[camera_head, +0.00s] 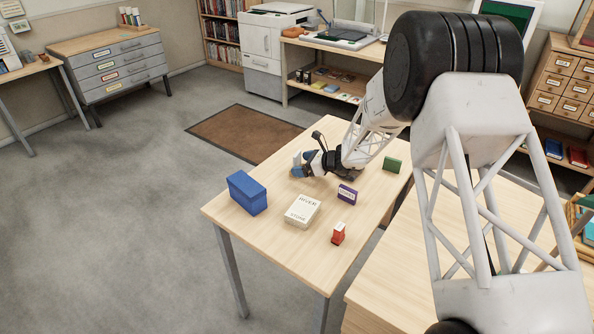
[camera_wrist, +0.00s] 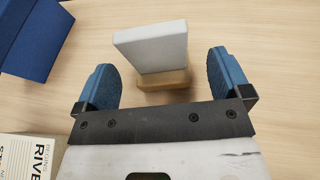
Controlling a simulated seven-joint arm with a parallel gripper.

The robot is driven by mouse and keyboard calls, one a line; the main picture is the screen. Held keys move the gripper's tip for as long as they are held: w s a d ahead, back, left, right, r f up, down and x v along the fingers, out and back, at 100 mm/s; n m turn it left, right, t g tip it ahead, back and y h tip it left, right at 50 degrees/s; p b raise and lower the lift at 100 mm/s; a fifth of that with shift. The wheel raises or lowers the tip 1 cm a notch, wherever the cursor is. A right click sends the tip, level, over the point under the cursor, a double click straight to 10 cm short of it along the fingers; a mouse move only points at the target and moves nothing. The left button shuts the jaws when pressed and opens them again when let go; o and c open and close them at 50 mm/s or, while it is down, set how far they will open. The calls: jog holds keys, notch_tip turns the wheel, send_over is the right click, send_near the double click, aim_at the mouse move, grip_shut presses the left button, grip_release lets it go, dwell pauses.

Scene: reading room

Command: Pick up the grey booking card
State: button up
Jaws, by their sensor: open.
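The grey booking card (camera_wrist: 152,46) stands upright in a small wooden holder (camera_wrist: 165,80) on the table in the wrist view. My gripper (camera_wrist: 160,65) is open, with one blue finger on each side of the card and holder. There are gaps between the fingers and the card, and nothing is held. In the head view my gripper (camera_head: 297,166) is low over the pale wooden table (camera_head: 270,228), near its far left edge. I cannot make out the card clearly there, beside the gripper.
A blue box (camera_head: 247,193) stands left of my gripper. The front of this table is bare.

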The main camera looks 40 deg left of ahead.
aim_at(299, 164)
jog(key=shift+x, duration=2.25)
jog(key=shift+d, duration=0.1)
jog(key=c, duration=1)
jog(key=shift+c, duration=0.2)
notch_tip(299, 164, up, 10)
